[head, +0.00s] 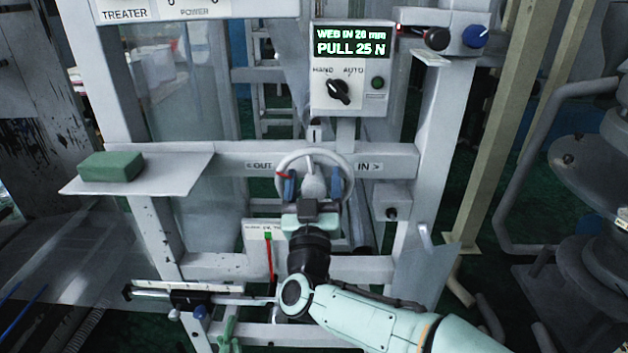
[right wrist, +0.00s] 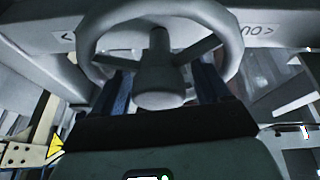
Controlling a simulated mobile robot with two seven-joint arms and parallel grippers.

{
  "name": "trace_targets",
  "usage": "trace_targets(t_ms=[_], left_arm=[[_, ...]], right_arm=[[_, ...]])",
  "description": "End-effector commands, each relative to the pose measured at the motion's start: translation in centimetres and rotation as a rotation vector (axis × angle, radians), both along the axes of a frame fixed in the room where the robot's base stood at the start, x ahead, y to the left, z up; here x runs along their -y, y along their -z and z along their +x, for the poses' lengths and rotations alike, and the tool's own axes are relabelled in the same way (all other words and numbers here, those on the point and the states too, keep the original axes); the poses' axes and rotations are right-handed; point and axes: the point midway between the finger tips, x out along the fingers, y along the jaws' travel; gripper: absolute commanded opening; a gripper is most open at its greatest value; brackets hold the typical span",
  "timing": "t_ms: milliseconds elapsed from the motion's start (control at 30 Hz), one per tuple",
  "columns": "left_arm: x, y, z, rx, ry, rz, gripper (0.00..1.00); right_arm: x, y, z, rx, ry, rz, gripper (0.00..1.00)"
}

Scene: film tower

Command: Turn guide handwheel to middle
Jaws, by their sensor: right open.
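The guide handwheel (head: 315,152) is a grey wheel with spokes on the frame's crossbar, between the words OUT and IN. A red mark shows at its left side in the head view. My right gripper (head: 312,187) is at the wheel, its two blue fingers apart, one on each side of the hub. In the right wrist view the handwheel (right wrist: 228,28) fills the top, with its hub between the fingers of my right gripper (right wrist: 160,95). I cannot tell whether the fingers touch the wheel. My left gripper is out of view.
A green block (head: 110,166) lies on a shelf (head: 170,178) at left.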

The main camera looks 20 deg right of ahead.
Motion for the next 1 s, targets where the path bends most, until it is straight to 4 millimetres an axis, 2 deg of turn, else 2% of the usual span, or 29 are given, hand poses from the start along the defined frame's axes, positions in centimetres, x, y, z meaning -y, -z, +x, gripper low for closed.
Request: trace_targets(t_ms=[167,200,267,400,433,767,1000], left_arm=[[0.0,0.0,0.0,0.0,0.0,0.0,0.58],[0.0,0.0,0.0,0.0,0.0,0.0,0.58],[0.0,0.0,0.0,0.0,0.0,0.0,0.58],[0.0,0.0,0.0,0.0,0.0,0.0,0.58],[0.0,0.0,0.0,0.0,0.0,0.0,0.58],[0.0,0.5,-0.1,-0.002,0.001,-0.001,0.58],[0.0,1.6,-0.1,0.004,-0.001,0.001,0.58]], right_arm=[[0.0,0.0,0.0,0.0,0.0,0.0,0.76],[0.0,0.0,0.0,0.0,0.0,0.0,0.72],[0.0,0.0,0.0,0.0,0.0,0.0,0.53],[0.0,0.0,0.0,0.0,0.0,0.0,0.07],[0.0,0.0,0.0,0.0,0.001,0.0,0.0],[0.0,0.1,0.0,0.014,0.001,0.049,0.0],[0.0,0.3,0.0,0.056,0.001,0.195,0.0]])
